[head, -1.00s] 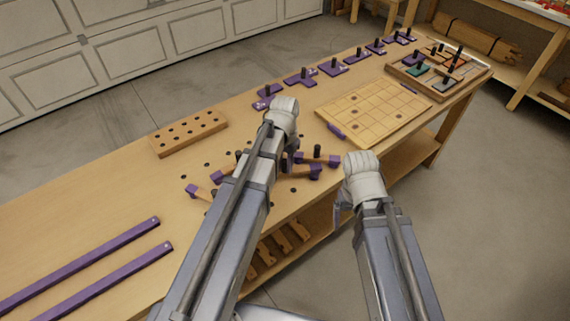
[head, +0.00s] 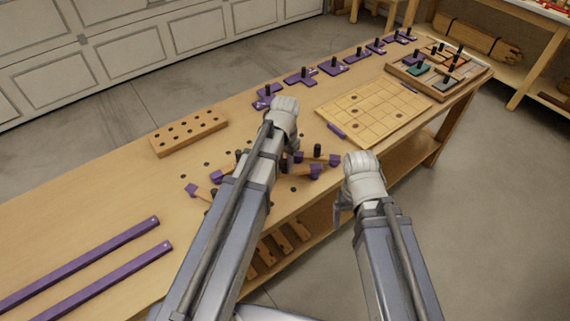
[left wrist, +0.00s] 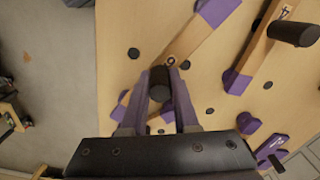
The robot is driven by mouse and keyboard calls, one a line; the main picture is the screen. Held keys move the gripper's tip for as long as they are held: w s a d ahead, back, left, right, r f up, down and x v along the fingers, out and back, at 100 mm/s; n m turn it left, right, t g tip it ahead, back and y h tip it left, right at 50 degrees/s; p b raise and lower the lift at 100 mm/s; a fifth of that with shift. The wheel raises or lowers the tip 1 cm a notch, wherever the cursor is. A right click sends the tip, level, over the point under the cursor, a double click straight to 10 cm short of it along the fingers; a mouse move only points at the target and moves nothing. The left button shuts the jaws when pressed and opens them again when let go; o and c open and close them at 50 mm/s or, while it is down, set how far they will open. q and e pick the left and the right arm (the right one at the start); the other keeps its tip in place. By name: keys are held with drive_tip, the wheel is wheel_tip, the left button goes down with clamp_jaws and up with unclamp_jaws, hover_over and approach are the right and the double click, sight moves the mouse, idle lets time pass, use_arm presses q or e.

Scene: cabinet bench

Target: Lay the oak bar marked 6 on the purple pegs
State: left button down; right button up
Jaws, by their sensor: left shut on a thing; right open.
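My left gripper (head: 290,158) is low over the bench, and in the left wrist view its fingers (left wrist: 161,82) are shut on the black knob of an oak bar (left wrist: 188,46). The bar's mark, partly beside the knob, looks like a 6. One purple end (left wrist: 216,10) shows at the top; the other end is partly behind the finger. Whether the bar touches the bench I cannot tell. Purple blocks (head: 192,190) sit around the gripper in the head view; I cannot tell which are pegs. My right gripper (head: 343,205) is open and empty beside the bench's front edge.
A second oak bar (left wrist: 255,50), marked 4, with a knob, lies close by. Dark holes dot the bench. A drilled wooden block (head: 189,133), a gridded board (head: 373,110), knobbed purple pieces (head: 300,78) and two long purple strips (head: 100,285) lie around.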

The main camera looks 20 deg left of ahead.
use_arm(q)
drive_tip(key=shift+f+b, duration=0.5)
idle(0.7)
drive_tip(key=shift+f, duration=0.2)
drive_tip(key=shift+f+b, duration=0.2)
drive_tip(key=shift+b, duration=0.25)
idle(0.7)
drive_tip(key=c, duration=0.6)
unclamp_jaws()
drive_tip(key=shift+o, duration=0.4)
drive_tip(key=o, duration=0.3)
drive_tip(key=shift+r, duration=0.1)
